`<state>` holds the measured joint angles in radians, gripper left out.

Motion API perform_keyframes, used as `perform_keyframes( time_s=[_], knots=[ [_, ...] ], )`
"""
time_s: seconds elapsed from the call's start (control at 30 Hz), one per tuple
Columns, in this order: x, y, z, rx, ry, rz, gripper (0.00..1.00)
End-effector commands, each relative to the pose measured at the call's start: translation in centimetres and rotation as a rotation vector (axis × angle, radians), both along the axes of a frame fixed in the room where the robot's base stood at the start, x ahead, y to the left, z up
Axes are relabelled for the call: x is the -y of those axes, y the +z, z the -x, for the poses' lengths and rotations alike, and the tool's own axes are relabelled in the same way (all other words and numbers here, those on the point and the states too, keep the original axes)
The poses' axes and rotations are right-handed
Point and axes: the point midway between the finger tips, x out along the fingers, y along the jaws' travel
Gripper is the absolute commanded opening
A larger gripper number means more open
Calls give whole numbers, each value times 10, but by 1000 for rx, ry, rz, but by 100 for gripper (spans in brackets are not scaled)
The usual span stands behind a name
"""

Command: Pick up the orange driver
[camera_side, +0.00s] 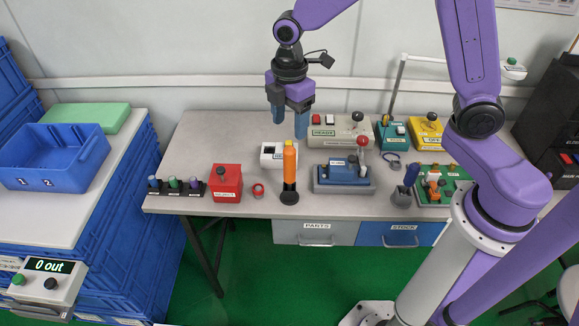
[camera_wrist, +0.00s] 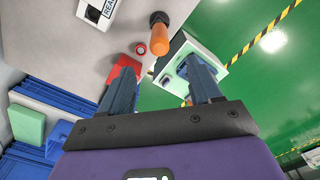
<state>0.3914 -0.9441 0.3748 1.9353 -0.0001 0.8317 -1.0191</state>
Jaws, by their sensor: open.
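The orange driver (camera_side: 290,165) stands upright with its lower end in a round black stand (camera_side: 289,198) near the table's front edge. It also shows in the wrist view (camera_wrist: 160,38), beyond my fingertips and roughly midway between their lines, with the black stand (camera_wrist: 159,18) above it in the picture. My gripper (camera_side: 290,128) is open and empty, its blue fingers pointing down above the table. In the side view the fingertips appear just above the driver's top and do not touch it. The gripper also shows in the wrist view (camera_wrist: 160,66).
A white box (camera_side: 272,155) is behind the driver. A blue tester (camera_side: 343,177) with a red-knobbed lever stands close on its right. A red ring (camera_side: 258,190) and a red box (camera_side: 226,183) are to the left. Bare tabletop lies at the back left.

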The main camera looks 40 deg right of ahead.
Motion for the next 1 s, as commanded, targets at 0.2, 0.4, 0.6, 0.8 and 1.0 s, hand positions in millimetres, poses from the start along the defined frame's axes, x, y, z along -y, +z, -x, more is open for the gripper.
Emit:
perform_keyframes(
  time_s=[0.2, 0.4, 0.6, 0.8, 1.0],
  knots=[
    [1, -41, 1, -4, 0, 3, 63],
    [1, -60, 1, -1, -2, 1, 63],
    [0, -73, 0, -2, -1, 1, 63],
    [1, -100, 0, -2, -1, 1, 63],
    [1, -113, 0, -1, -1, 1, 63]
  ],
)
